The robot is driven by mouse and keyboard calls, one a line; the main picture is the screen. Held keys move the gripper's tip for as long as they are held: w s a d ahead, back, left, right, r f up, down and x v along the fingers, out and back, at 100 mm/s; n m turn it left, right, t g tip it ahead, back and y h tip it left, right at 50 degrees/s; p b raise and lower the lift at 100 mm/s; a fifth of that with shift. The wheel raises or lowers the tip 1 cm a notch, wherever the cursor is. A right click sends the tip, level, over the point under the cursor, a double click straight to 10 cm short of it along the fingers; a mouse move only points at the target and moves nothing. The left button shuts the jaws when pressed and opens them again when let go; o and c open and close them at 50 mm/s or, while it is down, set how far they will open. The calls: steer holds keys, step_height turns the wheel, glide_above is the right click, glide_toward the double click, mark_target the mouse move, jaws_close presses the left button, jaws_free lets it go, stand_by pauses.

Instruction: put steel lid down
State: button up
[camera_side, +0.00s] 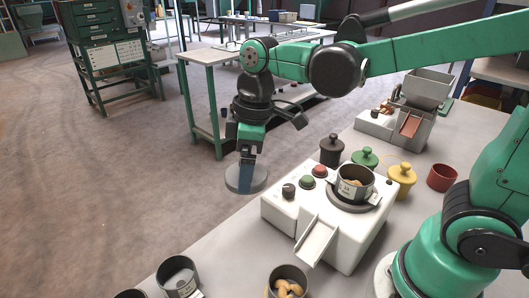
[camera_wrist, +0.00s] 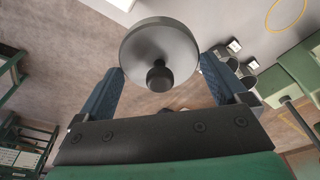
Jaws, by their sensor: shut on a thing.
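The steel lid (camera_side: 232,181) is a flat grey disc, held up in the side view left of the white machine, seen against the floor. The wrist view shows the lid (camera_wrist: 150,42) with its dark round knob (camera_wrist: 160,77) facing the camera. My gripper (camera_side: 247,176) has blue fingers and is shut on the lid. In the wrist view the gripper's fingers (camera_wrist: 161,66) lie on either side of the lid; the exact contact is hard to see. The lid appears apart from any surface.
A white machine (camera_side: 333,249) carries an open labelled cup (camera_side: 348,193) of nuts. Dark (camera_side: 331,155), green (camera_side: 364,160) and yellow (camera_side: 402,180) knobbed pots and a red cup (camera_side: 443,179) stand behind. Open cups (camera_side: 178,281) stand at the front. Bare bench (camera_side: 235,250) lies left of the machine.

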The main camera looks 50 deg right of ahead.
steer(key=shift+f, duration=2.3)
steer(key=shift+f, duration=0.1)
steer(key=shift+f, duration=0.45)
steer(key=o, duration=0.9)
